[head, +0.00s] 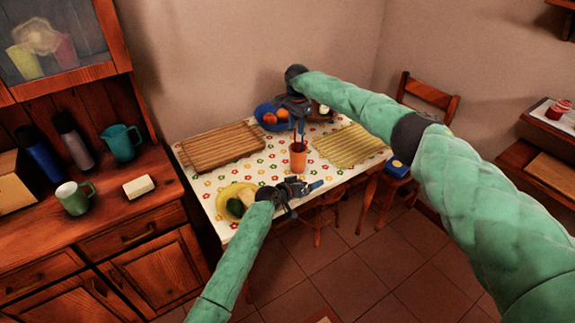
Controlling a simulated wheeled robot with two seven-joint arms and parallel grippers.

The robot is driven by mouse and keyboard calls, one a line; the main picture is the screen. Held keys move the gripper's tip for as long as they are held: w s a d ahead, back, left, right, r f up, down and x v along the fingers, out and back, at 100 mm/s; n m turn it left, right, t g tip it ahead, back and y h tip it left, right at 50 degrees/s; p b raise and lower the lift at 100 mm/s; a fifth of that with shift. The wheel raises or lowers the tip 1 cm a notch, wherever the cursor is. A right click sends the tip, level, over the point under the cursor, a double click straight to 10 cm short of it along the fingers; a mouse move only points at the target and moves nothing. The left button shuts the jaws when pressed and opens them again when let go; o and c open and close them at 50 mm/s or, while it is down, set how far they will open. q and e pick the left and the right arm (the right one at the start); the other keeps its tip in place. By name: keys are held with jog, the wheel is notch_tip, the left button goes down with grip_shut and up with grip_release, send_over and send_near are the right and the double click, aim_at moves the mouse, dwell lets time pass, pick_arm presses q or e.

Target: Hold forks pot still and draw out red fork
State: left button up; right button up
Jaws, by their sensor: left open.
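The orange forks pot (298,160) stands upright on the flowered tablecloth near the table's front edge. Thin dark-red handles (295,138) rise from it; which one is the red fork I cannot tell at this size. My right gripper (299,122) points down just above the pot, at the handle tops. Whether its fingers are open or touch a handle is too small to see. My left gripper (314,186) is open, low in front of the pot at the table's front edge, and looks apart from the pot.
A blue bowl of fruit (262,113) stands behind the pot. A brown slatted mat (222,146) lies left, a yellow mat (350,146) right. A yellow plate (226,190) with food is by my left wrist. Chairs (428,98) stand around the table.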

aim_at(298, 160)
pick_arm(q)
jog(key=w+a+m, duration=0.1)
jog(key=w+a, duration=0.1)
jog(key=w, duration=0.1)
jog(key=w+a+m+y, duration=0.1)
jog(key=w+a, duration=0.1)
jog(key=w, duration=0.1)
jog(key=w+a+m+y, duration=0.1)
jog(key=w+a+m, duration=0.1)
jog(key=w+a, duration=0.1)
jog(key=shift+w+a+t, duration=0.1)
jog(key=shift+w+t, duration=0.3)
jog(key=shift+w, duration=0.2)
jog(key=shift+x, duration=3.8)
jog(key=shift+a+f, duration=0.1)
jog(key=shift+f, duration=0.05)
jog(key=shift+c, duration=0.2)
jog(key=shift+y, duration=0.3)
jog(key=c, duration=1)
jog(key=shift+c, duration=0.2)
pick_arm(e)
jog(key=shift+c, duration=0.4)
